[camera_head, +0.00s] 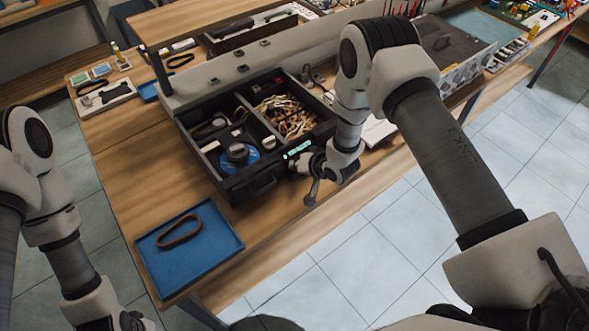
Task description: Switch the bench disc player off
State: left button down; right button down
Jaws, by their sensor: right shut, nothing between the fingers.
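A lit green display (298,149) shows at the front right of a black open-topped case on the wooden bench. It seems to belong to the bench disc player, most of which is hidden behind my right gripper and wrist. No power button can be made out. My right gripper (311,191) is shut and empty, just in front of the case's front right corner, near the bench's front edge. I cannot tell whether it touches the player. My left gripper (134,321) is at the bottom left, cut off by the picture edge, clear of the bench objects.
The black case (229,184) holds a blue round item (238,156) and a tangle of cables (285,115). A blue tray (171,272) with a brown loop (180,232) lies front left. A grey case (447,50) stands at the back right. Tiled floor is clear at right.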

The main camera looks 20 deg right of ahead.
jog(key=shift+s+f, duration=0.3)
jog(key=shift+f, duration=0.1)
jog(key=shift+w+r, duration=0.25)
jog(key=shift+r, duration=0.15)
jog(key=shift+w+r, duration=0.1)
jog(key=shift+r, duration=0.15)
jog(key=r+p, duration=0.4)
jog(key=r, duration=0.1)
jog(key=shift+w, duration=0.2)
jog(key=shift+s+r, duration=0.1)
jog(key=shift+r, duration=0.25)
jog(key=shift+f, duration=0.1)
